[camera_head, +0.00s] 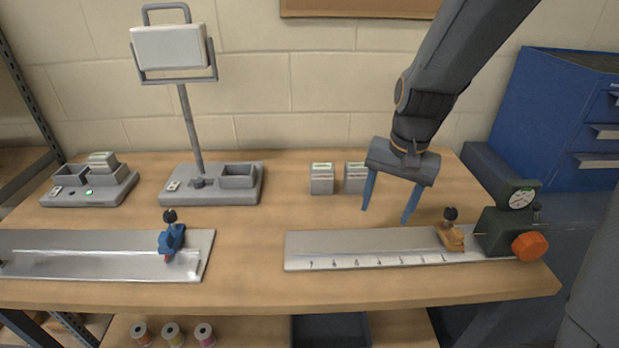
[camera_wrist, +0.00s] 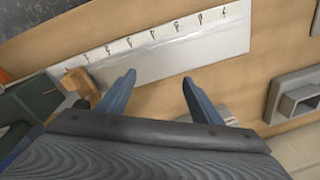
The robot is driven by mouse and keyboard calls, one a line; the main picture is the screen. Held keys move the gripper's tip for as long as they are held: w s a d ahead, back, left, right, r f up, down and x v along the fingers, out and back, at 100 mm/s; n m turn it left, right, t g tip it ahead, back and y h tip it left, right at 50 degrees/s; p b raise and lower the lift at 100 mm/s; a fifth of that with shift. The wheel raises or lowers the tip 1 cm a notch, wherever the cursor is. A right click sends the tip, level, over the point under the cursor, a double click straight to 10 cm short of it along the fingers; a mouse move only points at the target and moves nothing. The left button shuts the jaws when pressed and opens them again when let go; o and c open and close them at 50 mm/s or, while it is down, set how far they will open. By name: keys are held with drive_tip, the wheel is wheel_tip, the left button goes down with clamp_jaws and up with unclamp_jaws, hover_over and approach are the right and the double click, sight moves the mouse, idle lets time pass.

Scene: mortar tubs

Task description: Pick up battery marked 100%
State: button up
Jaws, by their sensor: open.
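Two grey battery blocks with green-marked tops stand side by side on the bench in the head view, a left one (camera_head: 321,179) and a right one (camera_head: 355,178). A third similar block (camera_head: 102,162) sits in the charger at the far left. Their markings are too small to read. My gripper (camera_head: 385,214) is open and empty, pointing down above the bench, just right of the right block in the picture and apart from it. In the wrist view my gripper (camera_wrist: 158,79) shows both fingers spread, with the ruled plate beyond. Pale edges beside the right finger are mostly hidden.
A ruled metal plate (camera_head: 350,250) with a tan clamp (camera_head: 451,237) and a green gauge unit (camera_head: 497,232) lies in front. A lamp stand (camera_head: 212,195) and the charger base (camera_head: 90,194) stand left. Bare bench lies between the lamp and the blocks.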

sight(323, 166)
drive_tip(key=w+a+m+y, duration=0.1)
drive_tip(key=w+a+m, duration=0.2)
drive_tip(key=w, duration=0.4)
drive_tip(key=w+a+r+m+y+b, duration=0.1)
drive_tip(key=w+a+m, duration=0.2)
drive_tip(key=w+m, duration=0.2)
drive_tip(key=w+a+r+m+g+y, duration=0.1)
drive_tip(key=w+a+m, duration=0.2)
drive_tip(key=w, duration=0.6)
drive_tip(key=shift+w+m+y, duration=0.1)
drive_tip(key=shift+m+y, duration=0.2)
drive_tip(key=shift+m, duration=0.6)
drive_tip(key=shift+w+a+f, duration=0.1)
drive_tip(key=shift+f, duration=0.1)
drive_tip(key=shift+a+p+x, duration=0.2)
drive_tip(key=shift+p+x, duration=1.15)
drive_tip(key=shift+x, duration=2.25)
drive_tip(key=shift+r, duration=0.1)
drive_tip(key=shift+c, duration=0.4)
drive_tip(key=c, duration=1.4)
